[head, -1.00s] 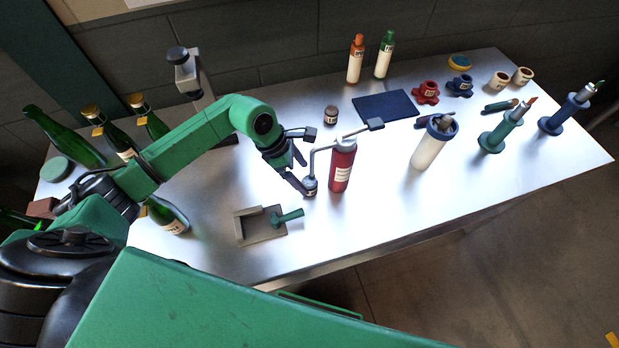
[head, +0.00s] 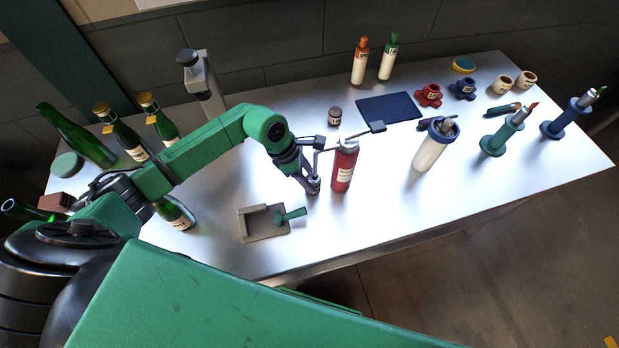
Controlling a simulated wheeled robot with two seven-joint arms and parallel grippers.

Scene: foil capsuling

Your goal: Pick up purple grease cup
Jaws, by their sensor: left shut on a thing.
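A small greyish-purple cup (head: 313,187), which looks like the purple grease cup, stands at the left foot of the red canister. It is mostly hidden by my fingers. My left gripper (head: 311,183) points down at it and is shut on it, at table height as far as I can tell. The red canister (head: 344,170) stands upright just right of the gripper, with a thin grey bar (head: 362,134) across its top. The bar's left end runs close to my fingers; whether they touch cannot be told. My right gripper is not in view.
A small brown jar (head: 334,117) and a dark blue mat (head: 388,107) lie behind. A grey tray (head: 262,236) with a green-handled tool is in front. A white canister (head: 432,150) stands to the right. Green bottles (head: 128,140) stand at left. The front middle of the table (head: 360,215) is clear.

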